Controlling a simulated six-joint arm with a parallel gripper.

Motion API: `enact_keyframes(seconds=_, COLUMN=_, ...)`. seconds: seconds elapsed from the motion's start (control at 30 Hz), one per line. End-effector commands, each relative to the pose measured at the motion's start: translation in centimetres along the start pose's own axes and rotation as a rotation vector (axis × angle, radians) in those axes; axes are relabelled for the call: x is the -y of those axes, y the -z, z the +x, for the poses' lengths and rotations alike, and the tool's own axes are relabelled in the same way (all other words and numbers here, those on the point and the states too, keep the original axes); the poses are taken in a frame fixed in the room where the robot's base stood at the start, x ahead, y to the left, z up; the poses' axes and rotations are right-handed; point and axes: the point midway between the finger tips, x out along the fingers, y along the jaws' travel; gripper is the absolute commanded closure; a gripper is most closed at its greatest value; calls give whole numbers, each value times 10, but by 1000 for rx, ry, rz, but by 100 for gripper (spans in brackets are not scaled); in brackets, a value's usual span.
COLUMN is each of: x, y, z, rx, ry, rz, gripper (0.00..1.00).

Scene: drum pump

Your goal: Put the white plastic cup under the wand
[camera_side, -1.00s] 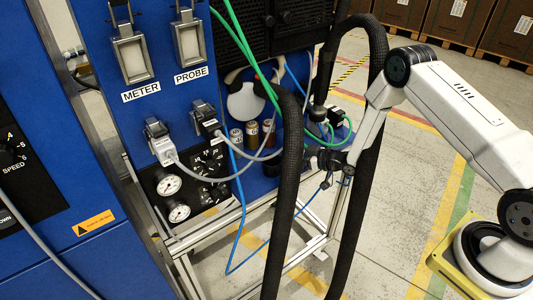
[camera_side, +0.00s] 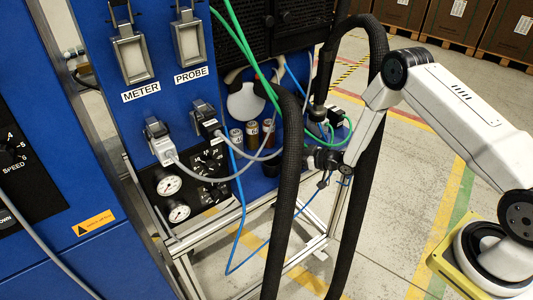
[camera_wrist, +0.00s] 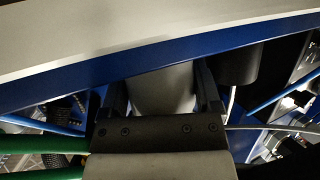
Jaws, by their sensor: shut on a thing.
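My gripper (camera_side: 318,159) is behind and beside the thick black hoses in the side view, low in front of the blue panel. In the wrist view its two dark fingers (camera_wrist: 162,98) stand on either side of a pale, rounded body, the white plastic cup (camera_wrist: 163,88), and are shut on it. The cup's upper part is cut off from sight by a blue edge and a broad pale surface. In the side view I cannot make out the cup; hoses and the gripper hide that spot. I cannot clearly tell the wand in either view.
Thick black hoses (camera_side: 288,190) loop close to my gripper. Green hoses (camera_wrist: 40,172) and thin blue cables run nearby. Several small cylinders (camera_side: 252,134) stand on the blue ledge left of the hose. A dark block (camera_wrist: 238,66) is right of the cup. Open floor lies right.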

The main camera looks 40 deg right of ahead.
Motion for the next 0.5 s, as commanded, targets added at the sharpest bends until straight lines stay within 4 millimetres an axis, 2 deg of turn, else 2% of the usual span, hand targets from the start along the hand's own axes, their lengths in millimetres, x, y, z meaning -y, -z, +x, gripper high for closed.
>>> enact_keyframes(seconds=0.27, x=0, y=2, z=0, rx=-1, ry=0, rz=0, gripper=84)
enact_keyframes(seconds=0.5, x=0, y=11, z=-3, rx=-1, ry=0, rz=-1, gripper=84)
